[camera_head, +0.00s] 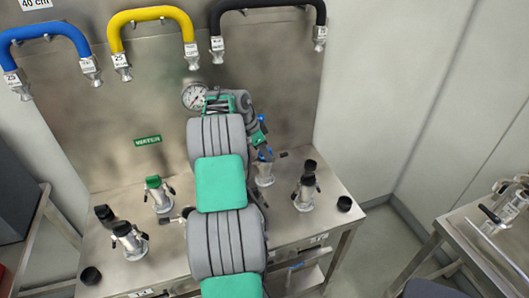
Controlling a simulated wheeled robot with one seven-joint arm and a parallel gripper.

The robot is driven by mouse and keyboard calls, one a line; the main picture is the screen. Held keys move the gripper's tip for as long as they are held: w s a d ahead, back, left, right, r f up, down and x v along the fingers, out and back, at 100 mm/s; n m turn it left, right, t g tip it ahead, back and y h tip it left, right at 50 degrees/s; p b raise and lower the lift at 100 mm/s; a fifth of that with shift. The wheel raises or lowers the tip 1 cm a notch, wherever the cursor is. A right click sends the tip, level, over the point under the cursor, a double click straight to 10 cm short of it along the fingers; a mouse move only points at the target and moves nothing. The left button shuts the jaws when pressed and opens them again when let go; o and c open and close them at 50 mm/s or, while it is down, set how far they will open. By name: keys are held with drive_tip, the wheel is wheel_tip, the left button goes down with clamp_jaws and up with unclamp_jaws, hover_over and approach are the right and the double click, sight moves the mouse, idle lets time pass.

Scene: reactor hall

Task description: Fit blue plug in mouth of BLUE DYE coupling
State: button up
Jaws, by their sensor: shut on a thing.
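My gripper (263,145) points down over the right middle of the steel bench, partly hidden by my own arm. It is shut on the blue plug (265,155), of which only a small blue part shows. Directly below is a steel coupling (265,175) standing upright on the bench. The plug appears at or just above this coupling's mouth; I cannot tell whether it is seated. No BLUE DYE label is readable, so I cannot confirm this coupling's name.
A coupling with a green top (157,193) stands left, a black-topped coupling (130,240) front left, another (306,190) right. A loose black cap (344,204) lies near the right edge. Blue, yellow and black hoses (265,8) hang on the panel behind, by a gauge (194,96).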

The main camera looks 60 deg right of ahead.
drive_tip(key=shift+s+a+f, duration=0.1)
drive_tip(key=shift+a+f, duration=0.2)
drive_tip(key=shift+f, duration=0.5)
drive_tip(key=o, duration=1.4)
drive_tip(key=shift+f, duration=0.1)
drive_tip(key=d+v, duration=0.1)
drive_tip(key=v, duration=0.8)
drive_tip(key=w+a+r+n+t, duration=0.1)
drive_tip(key=w+a+r+n, duration=0.25)
drive_tip(key=a, duration=0.45)
drive_tip(key=w+a+r+n+t, duration=0.2)
drive_tip(key=w+a+n, duration=0.3)
drive_tip(key=a, duration=0.3)
drive_tip(key=w+a+r+n+t, duration=0.1)
drive_tip(key=w+a+r+n, duration=0.3)
drive_tip(key=a, duration=0.4)
drive_tip(key=s+a+f+n+t+y, duration=0.1)
drive_tip(key=a+n, duration=0.3)
drive_tip(key=a, duration=0.6)
drive_tip(key=s+a+f+n+t+y, duration=0.1)
drive_tip(key=s+a+n, duration=0.3)
drive_tip(key=a, duration=0.6)
drive_tip(key=s+a+f+n+t+y, duration=0.1)
drive_tip(key=s+a+f+n, duration=0.2)
drive_tip(key=a+n, duration=0.3)
drive_tip(key=a, duration=0.4)
drive_tip(key=shift+a+f, duration=0.2)
drive_tip(key=shift+a, duration=0.2)
